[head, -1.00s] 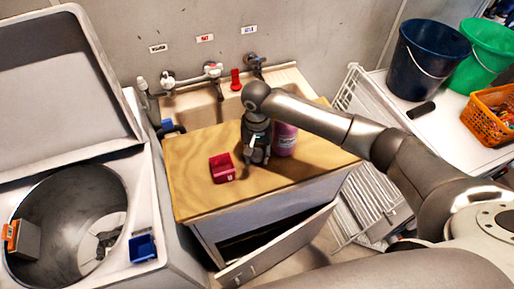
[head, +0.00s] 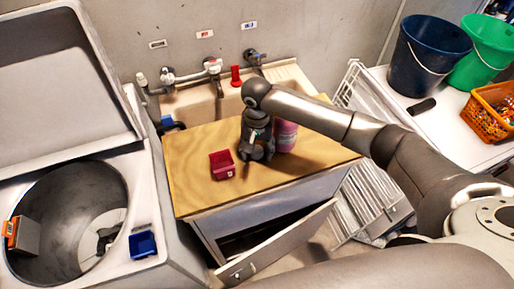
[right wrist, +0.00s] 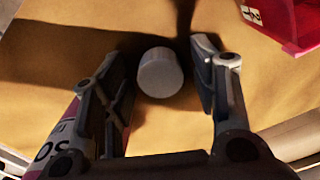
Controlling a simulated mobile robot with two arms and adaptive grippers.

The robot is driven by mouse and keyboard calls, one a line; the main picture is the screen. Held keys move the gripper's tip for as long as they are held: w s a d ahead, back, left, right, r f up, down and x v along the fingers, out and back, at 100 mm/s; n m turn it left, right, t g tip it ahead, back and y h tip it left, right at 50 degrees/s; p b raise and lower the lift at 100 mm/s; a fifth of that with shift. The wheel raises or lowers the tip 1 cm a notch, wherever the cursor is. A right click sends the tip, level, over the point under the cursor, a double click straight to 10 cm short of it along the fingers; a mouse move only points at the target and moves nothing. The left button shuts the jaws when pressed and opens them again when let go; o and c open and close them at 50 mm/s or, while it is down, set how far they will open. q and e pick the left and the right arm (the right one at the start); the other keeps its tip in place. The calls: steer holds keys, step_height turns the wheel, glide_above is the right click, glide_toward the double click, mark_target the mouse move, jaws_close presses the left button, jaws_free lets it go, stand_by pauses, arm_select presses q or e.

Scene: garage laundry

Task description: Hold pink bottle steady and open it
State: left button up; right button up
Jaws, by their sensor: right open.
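The pink bottle (head: 286,136) stands upright on the wooden top, just right of my right gripper (head: 253,157) in the head view. A small white round cap (right wrist: 160,73) is between the fingers, with a gap visible on both sides. The bottle's top is hidden behind my arm in the head view. My left gripper is not in view.
A red open box (head: 222,166) sits on the wooden top (head: 192,150), left of the gripper. Behind is a sink with taps (head: 213,69). A washer drum (head: 70,215) is left; buckets (head: 432,58) and an orange basket (head: 490,112) are right.

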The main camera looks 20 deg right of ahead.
mark_target(257, 150)
step_height(257, 150, up, 12)
steer(key=b, duration=0.5)
